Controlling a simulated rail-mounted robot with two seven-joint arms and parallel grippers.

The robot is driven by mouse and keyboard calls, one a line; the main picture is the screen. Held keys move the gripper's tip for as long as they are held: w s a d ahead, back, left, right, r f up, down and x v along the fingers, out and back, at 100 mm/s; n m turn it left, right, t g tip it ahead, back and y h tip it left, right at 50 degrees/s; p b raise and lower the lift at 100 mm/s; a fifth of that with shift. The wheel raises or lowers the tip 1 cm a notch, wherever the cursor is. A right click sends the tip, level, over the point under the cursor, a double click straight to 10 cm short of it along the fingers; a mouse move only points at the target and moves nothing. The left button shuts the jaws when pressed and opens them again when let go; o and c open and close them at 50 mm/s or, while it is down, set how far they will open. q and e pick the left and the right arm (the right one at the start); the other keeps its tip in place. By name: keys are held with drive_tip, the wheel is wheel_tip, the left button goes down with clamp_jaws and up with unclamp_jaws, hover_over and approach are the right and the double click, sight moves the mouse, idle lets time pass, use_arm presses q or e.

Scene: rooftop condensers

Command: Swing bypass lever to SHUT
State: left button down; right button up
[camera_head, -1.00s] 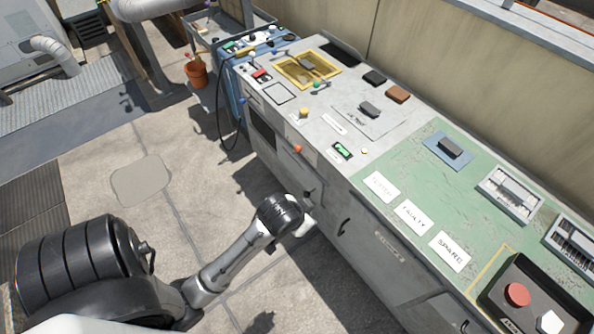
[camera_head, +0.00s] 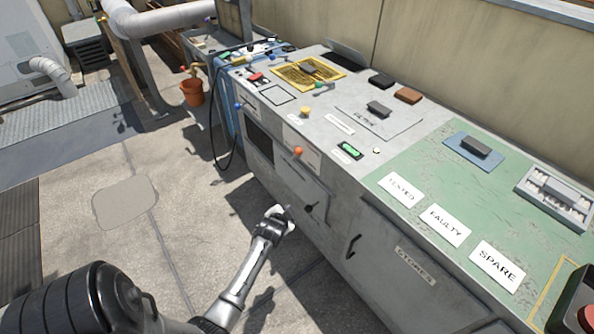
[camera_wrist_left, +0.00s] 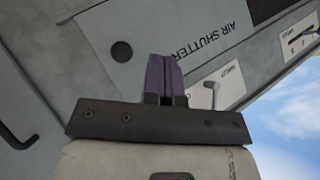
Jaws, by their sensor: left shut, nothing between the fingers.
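My left gripper (camera_head: 287,211) is beside the bench's front, left of a dark round knob (camera_head: 309,208) on a grey front panel. In the left wrist view its shut, empty fingers (camera_wrist_left: 164,76) point at a panel marked AIR SHUTTER (camera_wrist_left: 205,35); contact cannot be told. Right of them in that view is a pale plate with a small grey lever (camera_wrist_left: 212,92). Its lettering is too small to read surely. In the head view, an orange-knobbed control (camera_head: 298,152) sits on a plate above the panel. No readable label identifies the bypass lever. My right gripper is out of view.
The bench top carries a yellow-framed tray (camera_head: 340,71), dark blocks and a green mat area (camera_head: 430,184) with white labels. A dark handle (camera_head: 352,247) juts from the STORES door. A cable hangs at the bench's left end. Floor left of the bench is open.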

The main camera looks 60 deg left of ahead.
use_arm(q)
wheel_tip(320, 180, up, 7)
drive_tip(key=m+t+y, duration=0.3)
drive_tip(key=m+t, duration=0.8)
drive_tip(key=m, duration=0.9)
drive_tip(key=shift+s+d, duration=0.25)
drive_tip(key=shift+d, duration=0.2)
drive_tip(key=shift+w, duration=0.1)
